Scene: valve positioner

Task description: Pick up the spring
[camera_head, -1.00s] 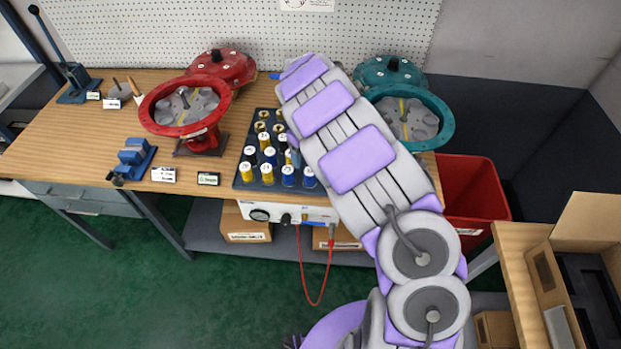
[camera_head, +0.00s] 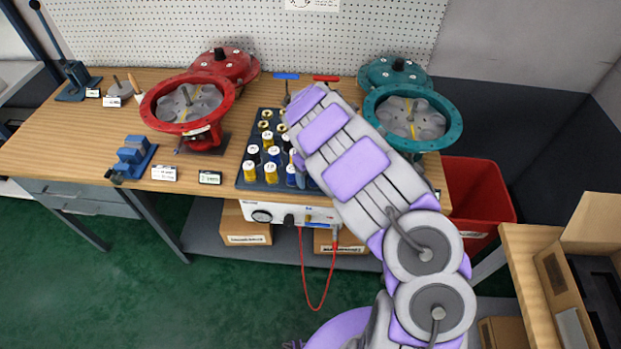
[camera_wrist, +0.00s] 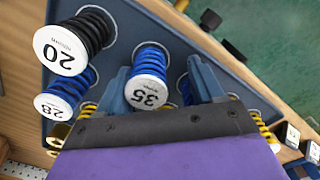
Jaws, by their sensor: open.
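Several coil springs with numbered end caps stand in a dark blue rack (camera_head: 245,184) on the workbench. In the wrist view, a blue spring with a white cap marked 35 (camera_wrist: 148,85) stands between the two blue-grey fingers of my gripper (camera_wrist: 163,78). The fingers are apart, one on each side of it; I cannot tell whether either touches it. A black spring marked 20 (camera_wrist: 74,45) and a blue spring marked 28 (camera_wrist: 66,92) stand to the left. In the head view my arm hides most of the gripper and the right side of the rack.
A red valve actuator (camera_head: 190,105) stands left of the rack and a teal one (camera_head: 413,118) to the right. A blue-handled tool (camera_head: 287,76) and a red-handled tool (camera_head: 326,78) are behind the rack. A red bin (camera_head: 480,195) stands at the bench's right end.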

